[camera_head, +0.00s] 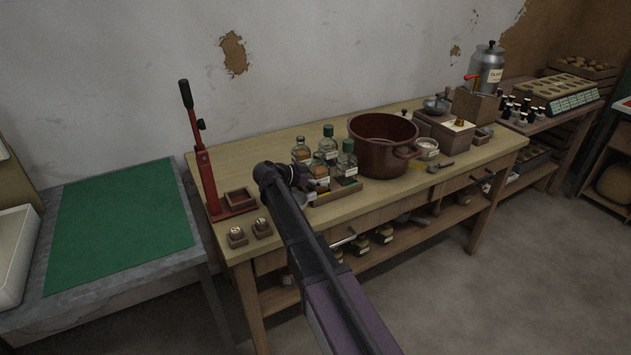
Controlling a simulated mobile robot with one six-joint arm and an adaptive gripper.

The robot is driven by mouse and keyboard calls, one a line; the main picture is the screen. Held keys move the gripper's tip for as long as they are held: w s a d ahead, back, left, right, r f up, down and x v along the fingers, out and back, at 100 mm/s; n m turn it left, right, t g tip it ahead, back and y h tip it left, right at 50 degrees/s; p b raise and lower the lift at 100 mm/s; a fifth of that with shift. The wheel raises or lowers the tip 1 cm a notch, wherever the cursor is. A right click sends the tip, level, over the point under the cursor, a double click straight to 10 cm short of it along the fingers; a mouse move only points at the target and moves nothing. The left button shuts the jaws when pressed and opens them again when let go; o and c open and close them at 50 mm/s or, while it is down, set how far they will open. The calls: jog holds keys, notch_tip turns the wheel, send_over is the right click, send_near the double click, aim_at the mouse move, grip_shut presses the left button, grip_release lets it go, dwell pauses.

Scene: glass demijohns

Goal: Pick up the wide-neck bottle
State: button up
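Several small labelled glass bottles stand close together in a shallow wooden tray (338,193) on the workbench. The rear left bottle (301,151) has a pale brownish top. The rear right bottle (328,145) and the front right bottle (347,160) have dark green tops. The front left bottle (320,170) holds something amber and is partly behind my gripper. I cannot tell which is the wide-neck bottle. My gripper (314,188) is at the tray's left end, close to the front left bottle. Its fingers are too small and dark to show whether they are open or touching glass.
A large dark red pot (383,143) stands right of the bottles. Two small blocks (249,232) sit at the front left edge. More bottles (371,238) stand on the shelf below.

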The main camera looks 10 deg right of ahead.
jog(key=c, duration=0.6)
jog(key=shift+r, duration=0.1)
notch_tip(320, 180, up, 10)
jog(key=p, duration=1)
dwell(0.5)
